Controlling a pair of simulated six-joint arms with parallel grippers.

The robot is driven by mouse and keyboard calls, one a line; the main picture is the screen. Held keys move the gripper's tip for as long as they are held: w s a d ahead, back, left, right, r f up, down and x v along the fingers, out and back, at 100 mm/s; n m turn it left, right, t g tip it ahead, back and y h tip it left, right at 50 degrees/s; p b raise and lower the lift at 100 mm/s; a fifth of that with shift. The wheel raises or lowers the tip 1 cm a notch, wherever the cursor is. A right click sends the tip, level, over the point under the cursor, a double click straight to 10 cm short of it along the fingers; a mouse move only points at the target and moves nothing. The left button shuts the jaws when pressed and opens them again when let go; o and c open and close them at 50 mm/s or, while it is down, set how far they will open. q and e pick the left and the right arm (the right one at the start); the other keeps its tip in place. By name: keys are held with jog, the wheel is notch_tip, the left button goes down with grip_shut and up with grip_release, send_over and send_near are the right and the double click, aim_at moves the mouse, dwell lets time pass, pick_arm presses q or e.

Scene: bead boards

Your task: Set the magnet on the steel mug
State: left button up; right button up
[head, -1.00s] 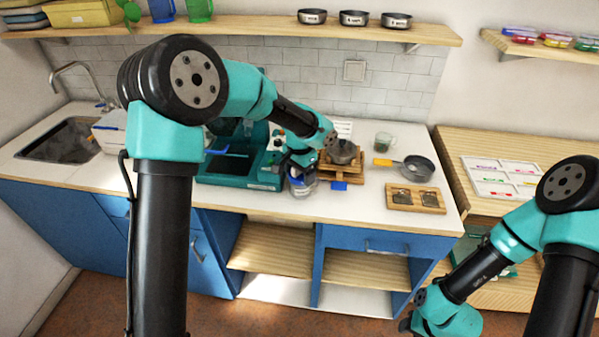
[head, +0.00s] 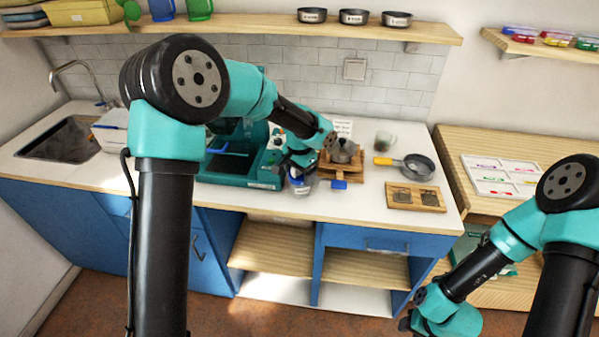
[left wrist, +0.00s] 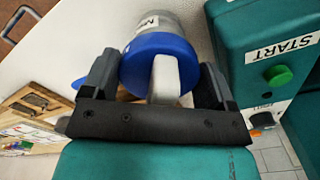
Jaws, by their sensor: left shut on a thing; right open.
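My left gripper (left wrist: 160,85) is shut with its fingers on either side of a round blue piece (left wrist: 142,62). A light grey bar stands on the blue piece's near face. Beyond it is a grey cylinder (left wrist: 160,22) with a white label starting with "M"; I cannot tell whether the two are joined. In the head view, my left gripper (head: 299,172) is low over the counter, right of the teal machine, with a greyish rounded vessel (head: 304,188) under it. Neither magnet nor steel mug is surely identified. My right gripper (head: 409,324) is at the lower right, away from the counter; its fingertips are barely visible.
The teal machine (head: 238,172) stands close left of my left gripper. A grey metal vessel (head: 343,151) on a wooden stand is just right. A clear cup (head: 386,140), a pan (head: 418,166) and a wooden board (head: 430,200) are further right. The counter front is clear.

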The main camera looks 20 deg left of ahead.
pick_arm(q)
jog(key=o, duration=0.9)
jog(key=shift+o, duration=0.2)
jog(key=shift+r, duration=0.1)
notch_tip(320, 180, up, 17)
jog(key=shift+r, duration=0.15)
dwell(0.4)
